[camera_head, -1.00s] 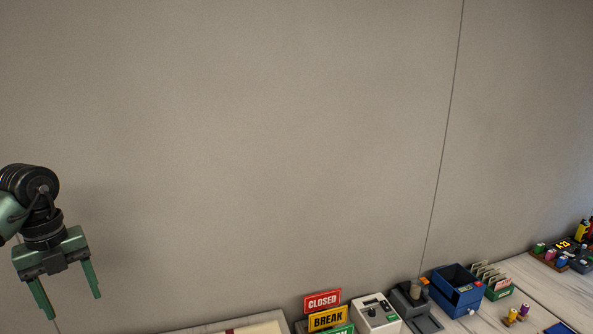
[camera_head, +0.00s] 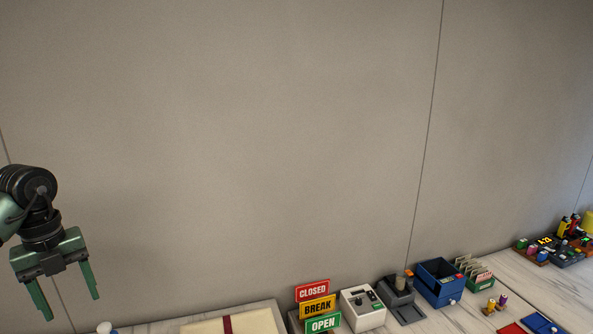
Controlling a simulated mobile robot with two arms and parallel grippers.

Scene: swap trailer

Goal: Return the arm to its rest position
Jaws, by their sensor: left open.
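My left gripper (camera_head: 68,292) hangs at the left edge of the head view. Its two green fingers point down and are spread apart, with nothing between them. It is in front of the bare wall, above the level of the bench and clear of the things on it. The black wrist joint and part of the green arm link show above it, and the rest of the arm is cut off by the left edge. My right gripper is not in view.
A bench (camera_head: 517,284) runs along the wall's foot. On it are a cream box with a red band (camera_head: 200,327), CLOSED/BREAK/OPEN signs (camera_head: 318,308), a white device (camera_head: 362,311), a dark grey device (camera_head: 404,308) and a blue bin (camera_head: 440,287). The wall (camera_head: 230,140) is bare.

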